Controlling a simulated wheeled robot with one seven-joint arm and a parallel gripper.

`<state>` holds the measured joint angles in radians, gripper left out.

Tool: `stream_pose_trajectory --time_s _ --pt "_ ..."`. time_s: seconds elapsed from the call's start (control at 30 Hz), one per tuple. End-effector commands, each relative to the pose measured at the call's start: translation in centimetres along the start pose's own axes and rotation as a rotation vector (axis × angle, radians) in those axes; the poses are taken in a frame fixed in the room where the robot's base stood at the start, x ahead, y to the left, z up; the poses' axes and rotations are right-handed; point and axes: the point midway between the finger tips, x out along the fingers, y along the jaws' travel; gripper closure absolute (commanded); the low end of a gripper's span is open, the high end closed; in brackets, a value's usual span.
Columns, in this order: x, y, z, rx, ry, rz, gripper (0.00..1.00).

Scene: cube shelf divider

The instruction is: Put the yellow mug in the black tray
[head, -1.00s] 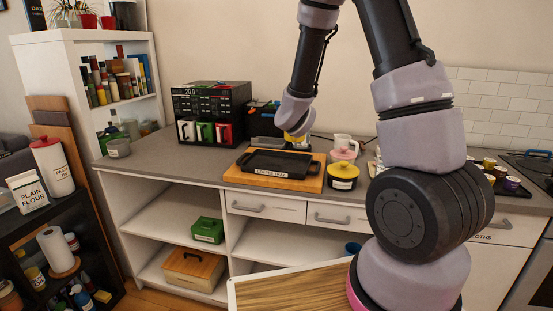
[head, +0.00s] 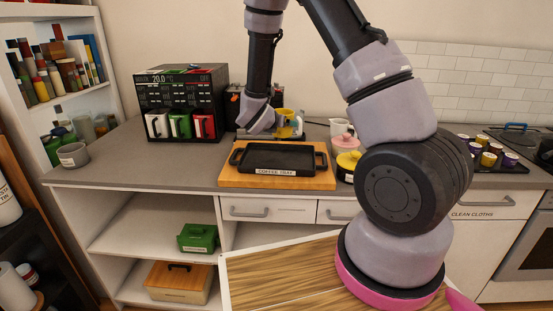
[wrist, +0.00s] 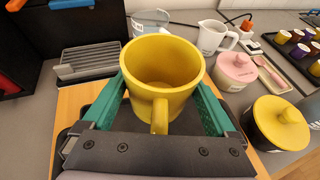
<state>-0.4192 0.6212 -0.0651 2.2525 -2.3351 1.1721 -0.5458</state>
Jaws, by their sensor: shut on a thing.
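The yellow mug (wrist: 165,80) is upright between the green fingers of my gripper (wrist: 160,108) in the wrist view, which is shut on it. In the head view the yellow mug (head: 286,117) shows beside the end of my arm, above and behind the back right of the tray. The black tray (head: 280,158), labelled "COFFEE TRAY", lies on a wooden board and looks empty. In the wrist view the mug and my gripper hide most of the tray.
The wooden board (head: 240,182) lies on the grey counter (head: 110,165). A yellow-lidded pot (head: 347,166), a pink-lidded pot (head: 344,142) and a white jug (head: 340,128) stand right of the tray. A black rack with several mugs (head: 181,100) stands back left.

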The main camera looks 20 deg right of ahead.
Motion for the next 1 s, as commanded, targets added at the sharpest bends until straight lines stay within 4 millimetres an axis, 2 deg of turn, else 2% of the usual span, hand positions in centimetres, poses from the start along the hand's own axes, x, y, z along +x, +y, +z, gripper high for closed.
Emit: stream_pose_trajectory --time_s 0.1,0.2,0.33,0.53,0.8,1.0 --pt "-2.4 2.6 0.4 0.008 -0.02 -0.018 0.84" --pt "-4.4 4.4 0.6 0.011 -0.026 -0.038 0.84" --pt "-5.9 5.5 -0.6 0.015 -0.021 -0.077 0.84" --pt "-4.8 5.3 -4.6 0.021 -0.016 -0.113 0.84" --pt "-3.9 5.3 -6.8 0.024 -0.017 -0.111 0.84" --pt "-2.7 5.2 -9.5 0.023 -0.016 -0.111 0.84"
